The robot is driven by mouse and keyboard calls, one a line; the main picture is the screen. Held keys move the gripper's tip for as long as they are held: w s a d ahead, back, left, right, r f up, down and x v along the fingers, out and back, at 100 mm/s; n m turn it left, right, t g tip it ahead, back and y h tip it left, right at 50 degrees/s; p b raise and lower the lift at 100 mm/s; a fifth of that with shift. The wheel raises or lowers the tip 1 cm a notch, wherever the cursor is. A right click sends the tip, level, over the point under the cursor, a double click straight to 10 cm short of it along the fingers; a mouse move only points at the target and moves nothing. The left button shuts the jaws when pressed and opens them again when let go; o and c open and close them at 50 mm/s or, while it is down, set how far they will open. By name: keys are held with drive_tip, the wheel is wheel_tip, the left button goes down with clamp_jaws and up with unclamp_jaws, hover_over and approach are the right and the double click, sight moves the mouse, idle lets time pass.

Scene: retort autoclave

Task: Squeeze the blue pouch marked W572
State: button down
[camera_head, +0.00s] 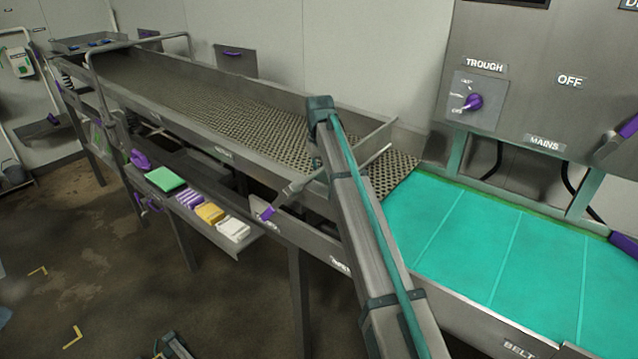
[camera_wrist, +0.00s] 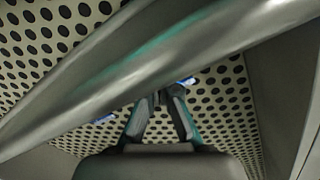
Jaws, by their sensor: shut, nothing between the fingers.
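No marking W572 can be read in either view. In the wrist view, a small blue piece (camera_wrist: 186,82) shows beside my fingertips, and another blue piece (camera_wrist: 103,119) shows to the left; both are mostly hidden, and I cannot tell whether they are pouches. My gripper (camera_wrist: 163,98) is shut and empty, pointing at a pale perforated surface. I cannot tell whether it touches the surface or the blue piece. In the head view, small blue items (camera_head: 92,43) lie in a tray at the far left, too small to read.
A blurred metal bar (camera_wrist: 110,90) crosses close in front of the wrist camera. The long perforated trough (camera_head: 230,110) has raised side walls and a hoop rail (camera_head: 92,70). A teal belt (camera_head: 470,240) lies at right. A lower shelf holds a green block (camera_head: 165,179) and folded cloths (camera_head: 210,212).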

drive_tip(key=shift+s+f, duration=0.2)
drive_tip(key=shift+f, duration=0.05)
drive_tip(key=shift+w+r+p, duration=0.2)
drive_tip(key=shift+r+p, duration=0.35)
drive_tip(key=shift+r, duration=0.3)
wheel_tip(320, 180, up, 6)
drive_tip(key=p, duration=0.3)
drive_tip(key=shift+r, duration=0.25)
